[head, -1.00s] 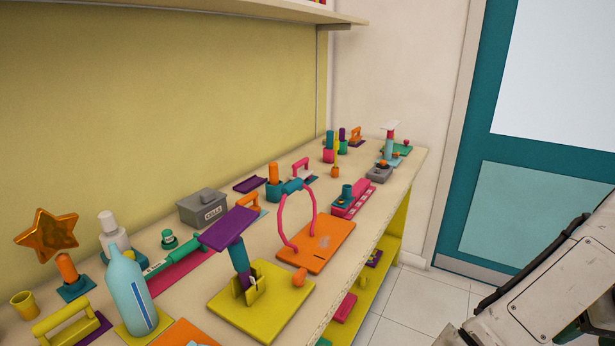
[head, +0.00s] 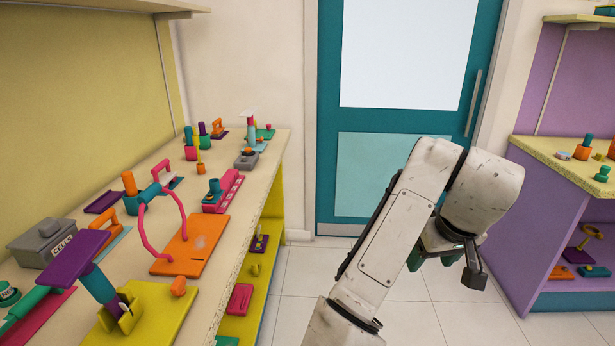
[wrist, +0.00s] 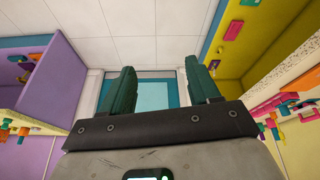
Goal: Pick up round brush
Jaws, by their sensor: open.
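I cannot make out a thing that is clearly a round brush; the many tools on the left bench are small in the head view. My gripper (head: 446,262) hangs over the floor in front of the teal door, between the left bench and the purple unit. In the wrist view, the two dark green fingers of my gripper (wrist: 160,72) are spread apart with nothing between them. It is well away from the bench and its tools.
A long bench (head: 228,165) on the left holds an orange board (head: 195,250), a pink hoop (head: 142,225), a grey box (head: 45,240) and several tools. A purple unit (head: 540,215) stands at the right. The tiled floor (head: 300,285) between them is clear.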

